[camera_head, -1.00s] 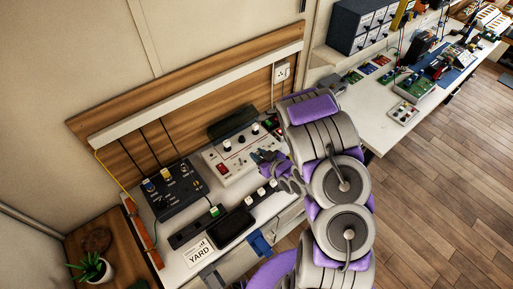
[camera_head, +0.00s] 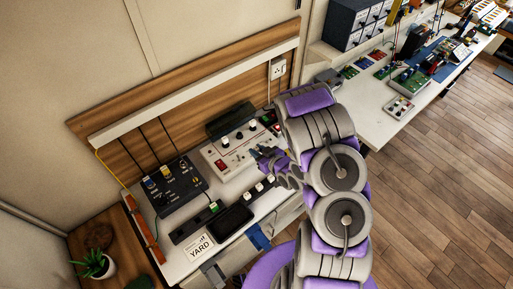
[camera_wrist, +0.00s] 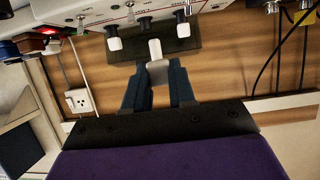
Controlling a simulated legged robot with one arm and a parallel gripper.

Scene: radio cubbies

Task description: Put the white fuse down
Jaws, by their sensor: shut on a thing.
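In the wrist view my gripper (camera_wrist: 158,78) is shut on the white fuse (camera_wrist: 155,50), which sticks out between its two dark fingertips. The fuse is in front of the pale control box (camera_wrist: 90,14), between two other white-ended pieces on that box. I cannot tell whether the fuse touches the box. In the head view my gripper (camera_head: 268,160) is beside the front right of the control box (camera_head: 228,160). The held fuse cannot be made out there.
A black strip (camera_head: 190,228) with a green piece and several white-topped pieces runs along the front, beside a black tray (camera_head: 235,220). A YARD label (camera_head: 200,246) lies near it. A dark box with cables (camera_head: 178,188) stands left. A wooden panel (camera_head: 115,125) closes the back.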

